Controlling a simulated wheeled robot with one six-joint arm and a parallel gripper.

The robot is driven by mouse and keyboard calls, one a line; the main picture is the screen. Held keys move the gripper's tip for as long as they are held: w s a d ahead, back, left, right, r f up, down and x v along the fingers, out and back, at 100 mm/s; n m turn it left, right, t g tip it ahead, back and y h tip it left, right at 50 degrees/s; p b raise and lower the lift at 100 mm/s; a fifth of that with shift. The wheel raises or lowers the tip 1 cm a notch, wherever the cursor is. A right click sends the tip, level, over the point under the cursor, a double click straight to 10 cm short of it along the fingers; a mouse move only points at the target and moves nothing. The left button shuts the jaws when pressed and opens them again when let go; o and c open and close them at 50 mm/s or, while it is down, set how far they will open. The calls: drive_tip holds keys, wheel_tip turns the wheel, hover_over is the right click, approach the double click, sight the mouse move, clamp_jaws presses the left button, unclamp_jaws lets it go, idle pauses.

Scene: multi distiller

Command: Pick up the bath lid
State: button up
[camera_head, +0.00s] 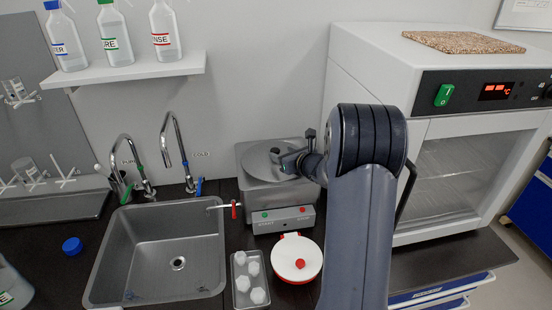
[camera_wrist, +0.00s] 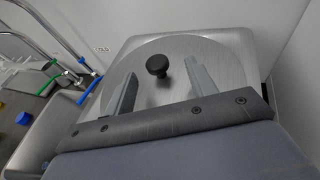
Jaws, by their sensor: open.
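The bath lid (camera_head: 259,161) is a round, flat metal disc on top of the grey metal bath (camera_head: 262,194). In the wrist view the lid (camera_wrist: 224,62) has a round black knob (camera_wrist: 157,67) at its middle. My gripper (camera_head: 290,161) is over the lid in the head view and partly hides its right side and the knob. In the wrist view my gripper (camera_wrist: 160,76) is open, with one finger to the left and one to the right of the knob. The knob is between the fingers, slightly beyond their tips in the picture. Nothing is held.
A sink (camera_head: 150,270) with two taps is left of the bath. A red-handled valve (camera_head: 234,210) sticks out at the bath's left. A large oven (camera_head: 440,175) stands right.

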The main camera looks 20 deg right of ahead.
sight(276, 151)
drive_tip(key=shift+a+p+x, duration=0.15)
drive_tip(key=shift+p+x, duration=0.05)
drive_tip(key=shift+x, duration=0.7)
drive_tip(key=shift+a+p+x, duration=0.1)
drive_tip(key=shift+p+x, duration=0.05)
drive_tip(key=shift+x, duration=0.75)
drive_tip(key=shift+s, duration=0.1)
drive_tip(key=shift+c, duration=0.4)
drive_tip(key=shift+d+r, duration=0.1)
drive_tip(key=shift+r, duration=0.05)
clamp_jaws()
